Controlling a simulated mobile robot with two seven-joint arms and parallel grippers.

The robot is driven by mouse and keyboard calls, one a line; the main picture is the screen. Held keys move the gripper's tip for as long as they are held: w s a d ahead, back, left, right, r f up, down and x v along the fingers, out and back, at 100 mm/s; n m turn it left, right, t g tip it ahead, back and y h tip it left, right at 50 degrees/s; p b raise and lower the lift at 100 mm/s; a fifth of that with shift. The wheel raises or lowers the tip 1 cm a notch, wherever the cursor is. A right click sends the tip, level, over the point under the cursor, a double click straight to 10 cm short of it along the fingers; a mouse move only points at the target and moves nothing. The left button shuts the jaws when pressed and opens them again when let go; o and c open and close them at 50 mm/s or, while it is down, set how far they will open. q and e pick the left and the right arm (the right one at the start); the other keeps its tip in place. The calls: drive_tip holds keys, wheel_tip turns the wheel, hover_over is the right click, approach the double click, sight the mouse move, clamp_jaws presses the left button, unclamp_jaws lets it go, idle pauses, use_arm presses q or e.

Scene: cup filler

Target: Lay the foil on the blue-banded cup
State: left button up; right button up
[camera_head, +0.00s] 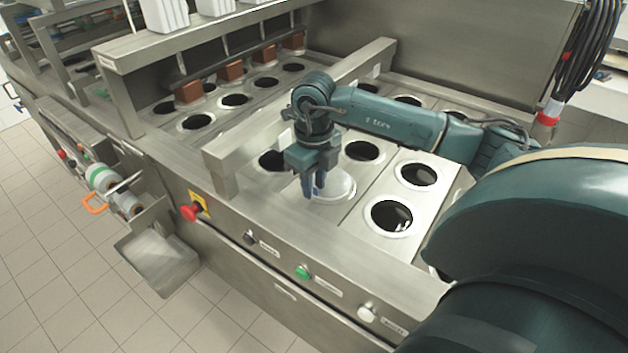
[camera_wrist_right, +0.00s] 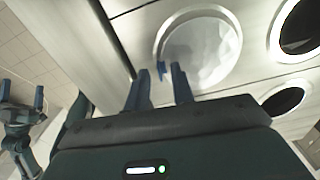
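A pale, slightly crinkled foil disc (camera_head: 337,186) lies over an opening in the steel plate, at the front of the middle lane. In the right wrist view the foil (camera_wrist_right: 202,48) looks round and flat inside a white rim. I see no blue band; any cup beneath is hidden. My right gripper (camera_head: 314,190) points down at the left edge of the foil. In its wrist view my right gripper's blue fingers (camera_wrist_right: 160,88) stand apart with no foil gripped between them. My left gripper (camera_wrist_right: 21,97) shows at the left of that view, fingers apart and empty.
Dark round openings (camera_head: 391,216) lie in the lanes around. A raised steel rail (camera_head: 300,103) stands just left of my right gripper. A red stop button (camera_head: 190,212) and a green button (camera_head: 302,272) sit on the front edge. Film rolls (camera_head: 103,178) hang at the left.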

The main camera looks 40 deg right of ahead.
wheel_tip(320, 180, up, 13)
idle(0.6)
drive_tip(key=shift+r, duration=0.1)
idle(0.6)
